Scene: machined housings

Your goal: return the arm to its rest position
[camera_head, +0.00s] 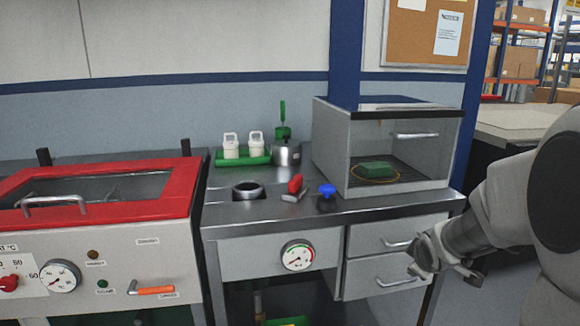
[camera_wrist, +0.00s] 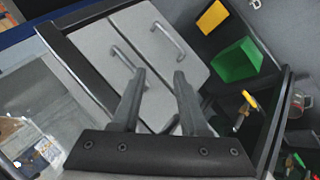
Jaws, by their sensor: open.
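My gripper (camera_head: 440,270) is at the lower right in the head view, in front of the drawers at the right end of the steel bench. In the wrist view, the two fingers of my gripper (camera_wrist: 158,88) stand apart with nothing between them. The drawer handles (camera_wrist: 167,48) lie beyond the fingertips in that view. I cannot tell from the pictures whether the fingers touch a handle. Both drawers (camera_head: 372,241) look shut. My arm comes in from the right edge of the head view.
The bench (camera_head: 330,212) carries a glass-fronted cabinet (camera_head: 384,145), a green tray (camera_head: 242,158) with white bottles, a red-handled part (camera_head: 295,185) and a blue knob (camera_head: 327,191). A red-framed machine (camera_head: 187,190) stands left. Green (camera_wrist: 237,61) and yellow (camera_wrist: 212,17) bins show below the bench.

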